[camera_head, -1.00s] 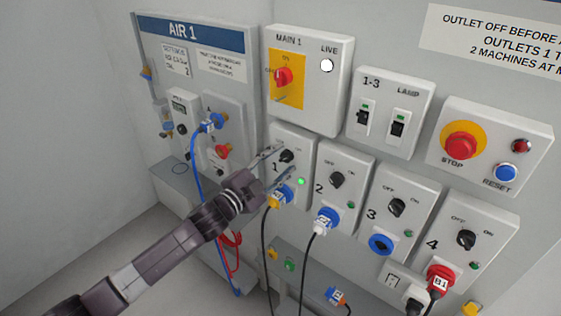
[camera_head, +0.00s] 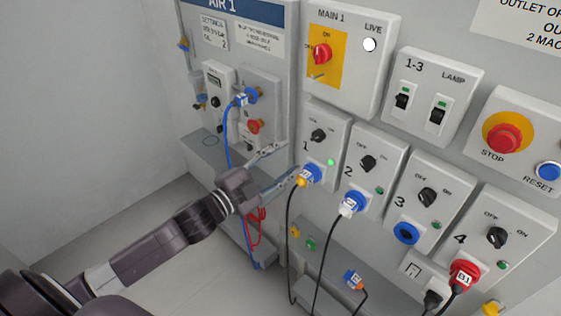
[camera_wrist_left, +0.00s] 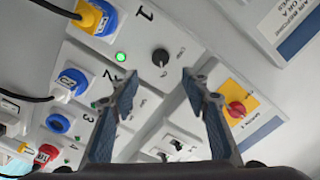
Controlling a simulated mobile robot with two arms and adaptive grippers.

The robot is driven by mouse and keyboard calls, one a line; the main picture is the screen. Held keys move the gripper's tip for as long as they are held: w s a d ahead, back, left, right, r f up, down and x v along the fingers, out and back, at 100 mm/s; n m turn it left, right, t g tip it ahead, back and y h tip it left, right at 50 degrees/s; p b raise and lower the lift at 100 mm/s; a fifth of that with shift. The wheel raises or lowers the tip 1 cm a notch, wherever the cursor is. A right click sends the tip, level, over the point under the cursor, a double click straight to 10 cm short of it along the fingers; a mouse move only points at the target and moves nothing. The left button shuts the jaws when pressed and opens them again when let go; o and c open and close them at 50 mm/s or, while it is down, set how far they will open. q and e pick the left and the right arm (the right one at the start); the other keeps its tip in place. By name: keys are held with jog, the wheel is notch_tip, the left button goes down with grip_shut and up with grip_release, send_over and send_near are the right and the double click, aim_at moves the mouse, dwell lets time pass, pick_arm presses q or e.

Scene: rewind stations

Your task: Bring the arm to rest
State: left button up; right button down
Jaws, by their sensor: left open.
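My left gripper (camera_head: 291,158) is open and empty, left of the outlet 1 panel (camera_head: 338,122) in the head view. Its two fingers point toward that panel and stand apart from its black knob (camera_head: 318,135). In the left wrist view the open fingers (camera_wrist_left: 160,76) frame a gap, with the same knob (camera_wrist_left: 160,57) beyond it and nothing between them. The green lamp (camera_head: 331,162) of outlet 1 is lit. My left arm (camera_head: 150,256) reaches in from the lower left. My right gripper is not in view.
A blue plug (camera_head: 311,174) sits in outlet 1, its black cable hanging below. The AIR 1 board (camera_head: 287,75) with a blue hose (camera_head: 227,142) is behind and left of the gripper. A grey ledge (camera_head: 212,170) juts out below it. Bare floor (camera_head: 150,225) is at lower left.

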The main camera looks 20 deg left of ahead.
pick_arm(q)
jog(key=shift+s+a, duration=0.25)
jog(key=shift+s, duration=0.3)
jog(key=a+f+n+g+y+b, duration=0.1)
jog(key=a+f+n+g+y, duration=0.2)
jog(key=f, duration=0.8)
jog(key=a+f+n+y, duration=0.15)
jog(key=a+f, duration=0.35)
jog(key=f, duration=0.6)
jog(key=s+a+f+n+g+y, duration=0.15)
jog(key=s+f, duration=0.25)
jog(key=f, duration=0.5)
jog(key=s+a+f+n+g, duration=0.1)
jog(key=s+f+n+g, duration=0.1)
jog(key=s+f, duration=0.5)
jog(key=s+d+f+n+g+b, duration=0.25)
jog(key=s+f+g, duration=0.25)
jog(key=s+f, duration=1.3)
jog(key=s+d+f+g, duration=0.2)
jog(key=s+d+f, duration=0.2)
jog(key=s, duration=0.6)
jog(key=s+d+f+n+g, duration=0.1)
jog(key=s+d+f+g, duration=0.1)
jog(key=s+d+f, duration=0.2)
jog(key=s+f, duration=0.3)
jog(key=s, duration=0.2)
jog(key=shift+s+d, duration=0.35)
